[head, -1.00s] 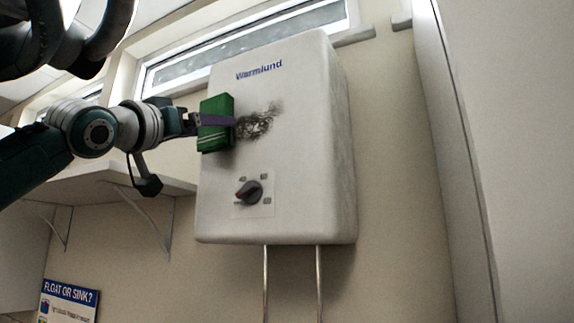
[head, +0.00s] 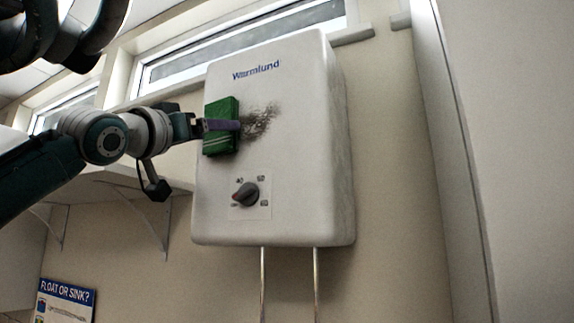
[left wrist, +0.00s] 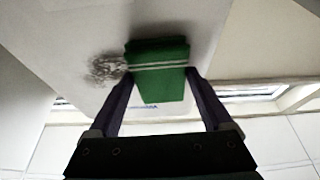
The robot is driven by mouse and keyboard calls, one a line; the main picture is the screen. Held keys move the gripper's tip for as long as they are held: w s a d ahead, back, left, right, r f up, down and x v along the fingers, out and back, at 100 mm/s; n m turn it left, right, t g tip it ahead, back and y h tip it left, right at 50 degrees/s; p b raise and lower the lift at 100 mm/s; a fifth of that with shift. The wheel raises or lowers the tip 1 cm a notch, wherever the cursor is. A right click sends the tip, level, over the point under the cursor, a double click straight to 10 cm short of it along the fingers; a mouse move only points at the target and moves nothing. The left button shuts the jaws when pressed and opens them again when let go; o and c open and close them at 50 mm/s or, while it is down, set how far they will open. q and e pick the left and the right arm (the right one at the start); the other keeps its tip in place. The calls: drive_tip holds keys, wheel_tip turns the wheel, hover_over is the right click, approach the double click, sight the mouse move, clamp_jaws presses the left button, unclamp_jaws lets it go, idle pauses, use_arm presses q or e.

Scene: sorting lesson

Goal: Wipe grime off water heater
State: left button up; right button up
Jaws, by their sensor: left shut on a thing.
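The white water heater (head: 290,170) hangs on the wall in the head view, with a blue brand name near its top and a dark knob (head: 246,194) low on its front. A dark grime patch (head: 260,122) marks the front; it also shows in the left wrist view (left wrist: 105,69). My left gripper (head: 222,125) is shut on a green sponge-like block (head: 220,144) with pale stripes. The block is at the heater's front, just left of the visible grime. In the left wrist view both fingers grip the block (left wrist: 162,82). My right gripper is not identifiable in these frames.
A shelf (head: 120,180) on brackets is left of the heater, below my left arm. Two pipes (head: 316,280) run down from the heater. A window (head: 240,45) is above, and a tall pale panel (head: 510,150) stands at right.

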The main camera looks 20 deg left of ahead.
use_arm(q)
drive_tip(key=shift+s+d+b, duration=0.2)
drive_tip(key=shift+d+b, duration=0.3)
drive_tip(key=shift+d, duration=2.85)
drive_tip(key=shift+s+d+f+b, duration=0.1)
drive_tip(key=shift+s+d+b, duration=0.05)
drive_tip(key=shift+d, duration=1.5)
drive_tip(key=shift+s+d+b, duration=0.15)
drive_tip(key=shift+d, duration=1.45)
drive_tip(key=shift+a, duration=1.8)
drive_tip(key=shift+w+a+p, duration=0.15)
drive_tip(key=shift+a+p, duration=0.15)
drive_tip(key=shift+a, duration=0.5)
drive_tip(key=shift+w+a+p, duration=0.15)
drive_tip(key=shift+a+p, duration=0.1)
drive_tip(key=shift+a, duration=0.55)
drive_tip(key=a+p, duration=0.1)
drive_tip(key=a, duration=0.6)
drive_tip(key=shift+w+p, duration=0.3)
drive_tip(key=shift+p, duration=0.05)
drive_tip(key=shift+a, duration=0.1)
